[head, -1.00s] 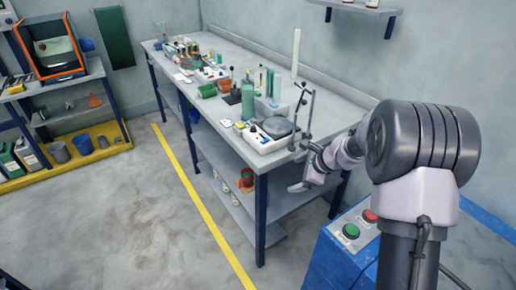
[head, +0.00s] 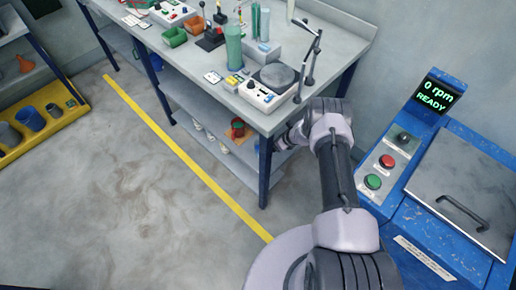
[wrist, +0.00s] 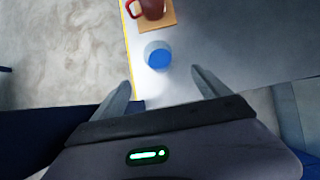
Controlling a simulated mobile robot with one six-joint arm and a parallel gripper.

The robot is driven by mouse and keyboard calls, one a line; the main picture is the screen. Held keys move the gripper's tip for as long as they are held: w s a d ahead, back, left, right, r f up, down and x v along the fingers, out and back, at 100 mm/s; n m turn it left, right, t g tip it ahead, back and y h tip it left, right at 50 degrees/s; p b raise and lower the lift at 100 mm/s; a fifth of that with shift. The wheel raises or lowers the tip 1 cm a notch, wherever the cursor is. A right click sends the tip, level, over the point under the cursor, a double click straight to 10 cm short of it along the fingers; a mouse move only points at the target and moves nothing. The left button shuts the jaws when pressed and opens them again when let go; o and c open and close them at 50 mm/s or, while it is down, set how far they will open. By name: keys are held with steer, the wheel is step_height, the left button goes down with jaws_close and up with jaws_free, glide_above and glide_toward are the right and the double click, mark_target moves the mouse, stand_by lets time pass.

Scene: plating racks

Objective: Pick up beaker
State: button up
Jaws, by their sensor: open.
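In the wrist view a small round clear vessel with blue contents, which looks like the beaker (wrist: 158,55), stands upright on a grey shelf (wrist: 240,45) near its left edge. My gripper (wrist: 165,92) is open and empty. Its two fingers point toward the beaker, which lies just beyond the fingertips and between their lines. They do not touch it.
A dark red vessel (wrist: 151,9) on a tan square stands just beyond the beaker. The bench top above carries a white hotplate-like device (head: 262,97) and a stand (head: 310,55). A bench leg (head: 265,172) is close to my arm. A blue machine (head: 440,180) stands right.

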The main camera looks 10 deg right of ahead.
steer(key=b+x, duration=1)
steer(key=x, duration=0.4)
steer(key=shift+a+f+b, duration=0.25)
steer(key=shift+f+b, duration=0.05)
steer(key=shift+w, duration=0.2)
steer(key=shift+r, duration=0.2)
steer(key=c, duration=1.6)
